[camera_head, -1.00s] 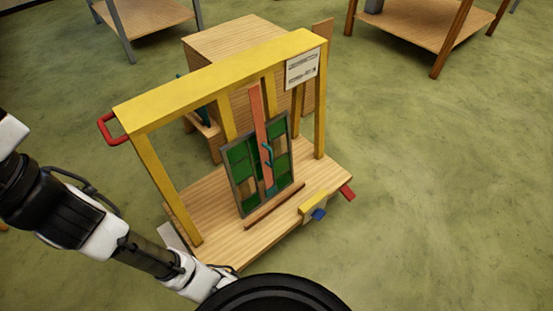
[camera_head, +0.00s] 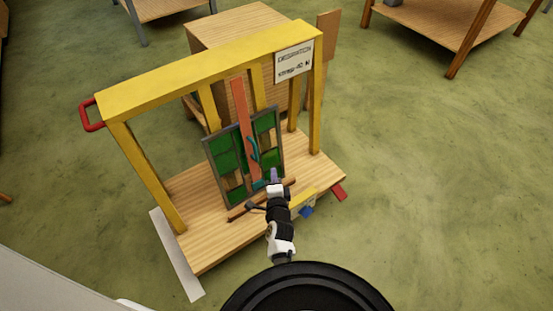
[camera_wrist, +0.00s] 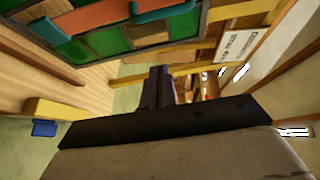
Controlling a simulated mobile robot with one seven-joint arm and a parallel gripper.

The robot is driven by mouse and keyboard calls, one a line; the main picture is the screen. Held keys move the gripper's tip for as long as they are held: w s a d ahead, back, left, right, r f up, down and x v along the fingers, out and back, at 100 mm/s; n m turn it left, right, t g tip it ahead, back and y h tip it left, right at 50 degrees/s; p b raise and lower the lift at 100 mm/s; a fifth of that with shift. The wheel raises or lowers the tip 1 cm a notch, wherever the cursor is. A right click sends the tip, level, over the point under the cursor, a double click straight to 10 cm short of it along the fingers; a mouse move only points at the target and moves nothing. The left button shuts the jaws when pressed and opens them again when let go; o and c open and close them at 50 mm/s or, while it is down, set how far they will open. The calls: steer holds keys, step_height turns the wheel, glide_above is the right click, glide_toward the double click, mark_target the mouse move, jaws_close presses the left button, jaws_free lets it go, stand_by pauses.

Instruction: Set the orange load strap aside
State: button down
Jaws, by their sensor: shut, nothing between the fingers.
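The orange load strap (camera_head: 240,108) runs upright down the front of the green leaded panel (camera_head: 226,161), which leans in a yellow frame. A teal handle-like part (camera_head: 253,151) lies over the strap, with another teal piece at its lower end. My gripper (camera_head: 275,175) is in front of the panel's lower edge, just right of the strap's lower end. In the wrist view the strap (camera_wrist: 92,18) and panel (camera_wrist: 115,41) cross the top, and my shut, empty fingers (camera_wrist: 158,84) stand apart from the strap. My wrist hides part of the base behind it.
The yellow frame (camera_head: 193,70) with a red side handle (camera_head: 91,116) surrounds the panel on a wooden base (camera_head: 203,247). A wooden ledge (camera_head: 245,208) runs below the panel. A yellow block with a blue part (camera_head: 306,212) sits at the front. Green floor to the right is clear.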

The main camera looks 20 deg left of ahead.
mark_target(250, 144)
steer(key=f+b+x, duration=0.1)
steer(key=b+x, duration=0.1)
steer(key=x, duration=0.8)
steer(key=shift+s+a+r+p, duration=0.1)
steer(key=shift+s+a+p, duration=1.3)
steer(key=shift+p, duration=1.05)
steer(key=shift+d, duration=0.1)
